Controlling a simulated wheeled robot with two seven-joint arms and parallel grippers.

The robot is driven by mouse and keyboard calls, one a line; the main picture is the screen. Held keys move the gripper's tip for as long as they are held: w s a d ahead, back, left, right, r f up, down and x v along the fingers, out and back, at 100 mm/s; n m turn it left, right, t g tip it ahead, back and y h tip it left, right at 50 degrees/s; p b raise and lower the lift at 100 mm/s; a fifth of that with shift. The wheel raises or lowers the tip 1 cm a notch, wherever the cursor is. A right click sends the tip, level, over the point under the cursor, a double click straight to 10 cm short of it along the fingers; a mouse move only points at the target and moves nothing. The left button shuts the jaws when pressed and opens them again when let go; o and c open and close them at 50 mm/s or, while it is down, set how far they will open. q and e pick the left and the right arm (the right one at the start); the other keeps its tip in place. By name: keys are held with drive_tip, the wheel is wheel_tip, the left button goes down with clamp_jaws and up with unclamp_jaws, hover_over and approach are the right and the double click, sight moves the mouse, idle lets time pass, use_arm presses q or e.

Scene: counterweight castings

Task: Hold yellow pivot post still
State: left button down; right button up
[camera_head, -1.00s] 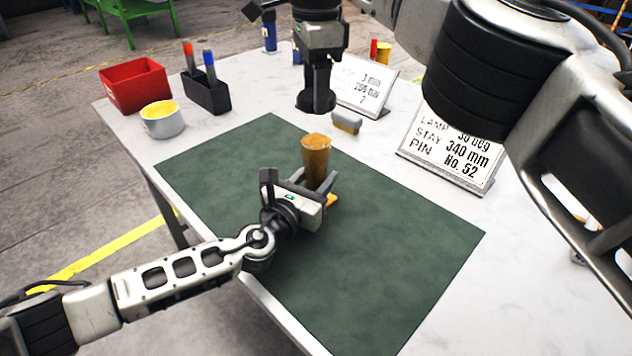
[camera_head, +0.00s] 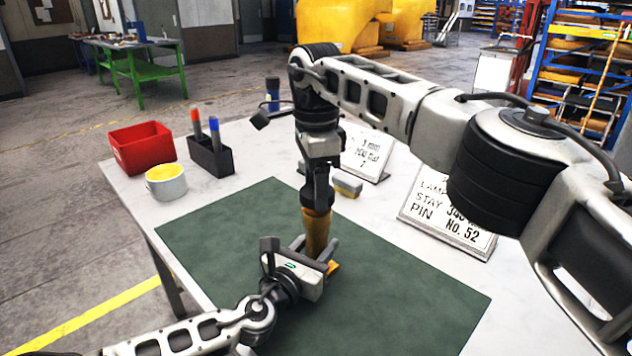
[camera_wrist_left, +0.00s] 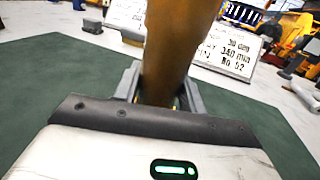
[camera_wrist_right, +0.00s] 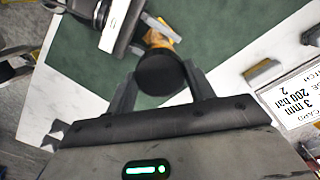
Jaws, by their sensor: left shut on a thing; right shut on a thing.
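The yellow pivot post (camera_head: 316,232) stands upright on the green mat (camera_head: 400,290). It also shows in the left wrist view (camera_wrist_left: 172,45). My left gripper (camera_head: 314,250) is shut around the post's lower part, near its yellow foot. My right gripper (camera_head: 318,178) comes down from above and is shut on a dark round piece (camera_wrist_right: 160,72). In the head view that piece is directly above the post's top and looks to meet it. Whether they touch I cannot tell. The post's top is hidden.
A red bin (camera_head: 141,148), a cup with yellow inside (camera_head: 166,183) and a black marker holder (camera_head: 210,157) stand at the back left. A small block (camera_head: 347,185) and two sign plates (camera_head: 448,215) are behind the post. The mat's front right is clear.

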drive_tip(key=shift+f, duration=0.1)
drive_tip(key=shift+f, duration=0.8)
use_arm(q)
drive_tip(key=shift+f, duration=0.1)
use_arm(e)
drive_tip(key=shift+f, duration=0.6)
